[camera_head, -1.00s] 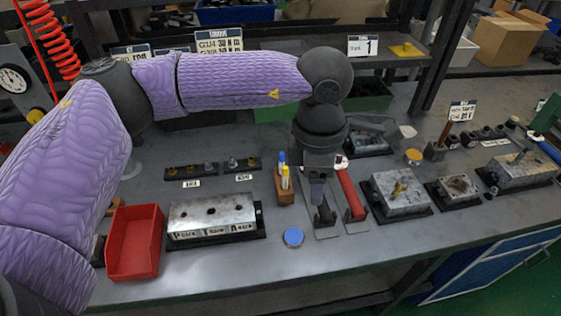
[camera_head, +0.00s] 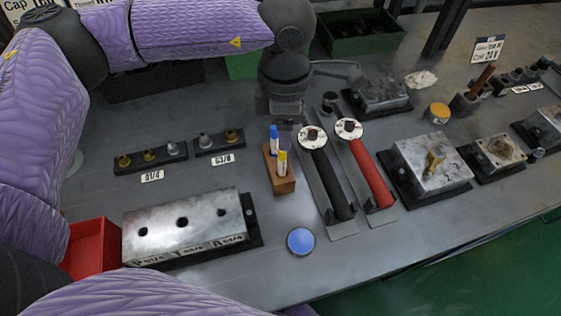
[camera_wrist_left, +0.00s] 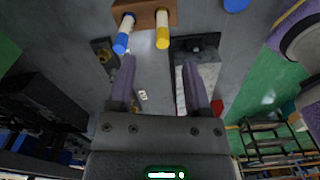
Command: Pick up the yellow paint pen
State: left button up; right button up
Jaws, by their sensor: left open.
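The yellow paint pen (camera_head: 282,162) stands in a small brown wooden holder (camera_head: 279,180), beside a blue-capped pen (camera_head: 274,138). In the left wrist view the yellow pen (camera_wrist_left: 162,30) and the blue pen (camera_wrist_left: 124,34) stick out of the holder (camera_wrist_left: 146,12) at the top of the picture. My left gripper (camera_head: 285,118) is just behind the pens in the head view, its fingertips largely hidden there. The left wrist view shows its fingers (camera_wrist_left: 162,75) apart and empty, with the yellow pen beyond the gap and not touched. My right gripper is not in view.
Two tools with black (camera_head: 334,187) and red (camera_head: 370,178) handles lie right of the holder. A metal block with holes (camera_head: 185,228) and a red bin (camera_head: 92,248) are at left. A blue round lid (camera_head: 300,241) lies in front. Valve blocks (camera_head: 435,165) stand at right.

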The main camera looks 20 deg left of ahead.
aim_at(283, 155)
pick_arm(q)
jog(key=f, duration=0.2)
jog(key=f+b, duration=0.1)
jog(key=f, duration=0.2)
jog(key=f+b, duration=0.1)
jog(key=f, duration=0.2)
jog(key=shift+s, duration=0.25)
jog(key=shift+r, duration=0.15)
grip_shut()
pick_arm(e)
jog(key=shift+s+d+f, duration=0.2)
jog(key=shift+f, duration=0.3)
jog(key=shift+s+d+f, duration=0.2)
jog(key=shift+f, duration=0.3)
